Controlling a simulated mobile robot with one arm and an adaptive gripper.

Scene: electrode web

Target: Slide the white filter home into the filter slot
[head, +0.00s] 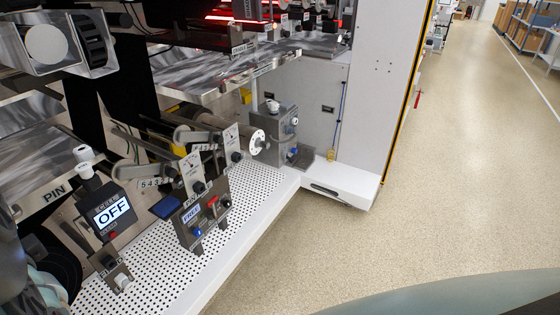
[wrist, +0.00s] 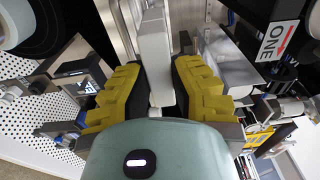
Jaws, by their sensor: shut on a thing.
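In the wrist view my gripper (wrist: 157,84) has its two yellow-padded fingers closed on either side of a white filter (wrist: 155,48). The filter is a long, narrow white block. In the head view I cannot make out the gripper or the filter.
A perforated white deck (head: 150,262) runs along the machine. It carries a box reading OFF (head: 112,212), a lever panel (head: 203,215) and a grey knob block (head: 277,135). The floor (head: 440,170) at right is clear.

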